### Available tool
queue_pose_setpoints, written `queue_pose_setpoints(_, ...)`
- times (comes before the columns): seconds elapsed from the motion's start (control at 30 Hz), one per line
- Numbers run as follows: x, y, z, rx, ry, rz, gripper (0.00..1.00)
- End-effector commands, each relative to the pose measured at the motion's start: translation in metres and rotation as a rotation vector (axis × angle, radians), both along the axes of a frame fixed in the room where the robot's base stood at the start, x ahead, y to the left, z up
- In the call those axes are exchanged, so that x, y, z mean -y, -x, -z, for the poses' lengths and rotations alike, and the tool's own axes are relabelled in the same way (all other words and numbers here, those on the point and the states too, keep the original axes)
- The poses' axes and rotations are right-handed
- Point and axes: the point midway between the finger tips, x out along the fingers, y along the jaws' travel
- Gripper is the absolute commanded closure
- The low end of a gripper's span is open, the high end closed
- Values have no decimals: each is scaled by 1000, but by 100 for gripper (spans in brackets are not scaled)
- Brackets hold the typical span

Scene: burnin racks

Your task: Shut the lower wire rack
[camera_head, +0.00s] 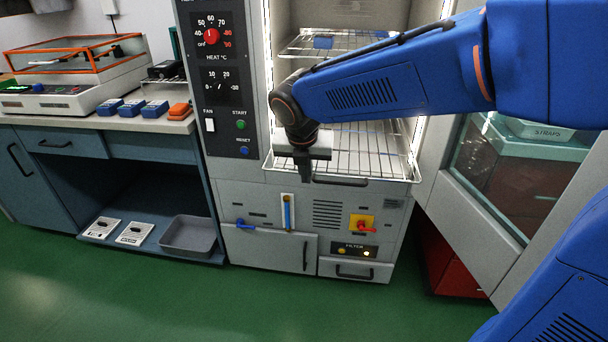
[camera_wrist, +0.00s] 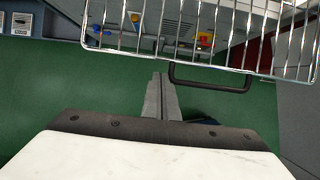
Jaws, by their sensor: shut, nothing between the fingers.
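The lower wire rack (camera_head: 372,153) is a shiny wire shelf in the lit chamber. It sticks out past the chamber opening, with a dark handle (camera_head: 340,181) at its front edge. In the wrist view the rack (camera_wrist: 210,32) and its handle (camera_wrist: 211,88) show at the top. My gripper (camera_head: 307,180) is shut and empty, pointing down at the left part of the rack's front edge. In the wrist view the closed fingers (camera_wrist: 160,90) are just left of the handle, apart from it in that picture. I cannot tell whether they touch the rack.
An upper wire rack (camera_head: 300,46) carries a blue block (camera_head: 323,42). The chamber's glass door (camera_head: 520,165) stands open at the right. A control panel (camera_head: 218,80) is to the left. Below are a blue lever (camera_head: 287,212) and a red-yellow switch (camera_head: 361,224). Green floor (camera_head: 250,300) is clear in front.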

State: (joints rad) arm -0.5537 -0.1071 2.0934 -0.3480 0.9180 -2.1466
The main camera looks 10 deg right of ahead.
Motion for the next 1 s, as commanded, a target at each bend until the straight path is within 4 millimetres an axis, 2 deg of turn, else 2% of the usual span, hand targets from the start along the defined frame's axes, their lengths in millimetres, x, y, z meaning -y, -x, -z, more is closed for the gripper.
queue_pose_setpoints(0.2, 3, -14, 0, 0, -1, 1, 100)
queue_pose_setpoints(0.67, 4, -17, 0, 0, 0, 1, 100)
queue_pose_setpoints(0.83, 10, -36, 0, -1, 0, 3, 100)
queue_pose_setpoints(1.0, 20, -72, 0, -1, 0, 4, 100)
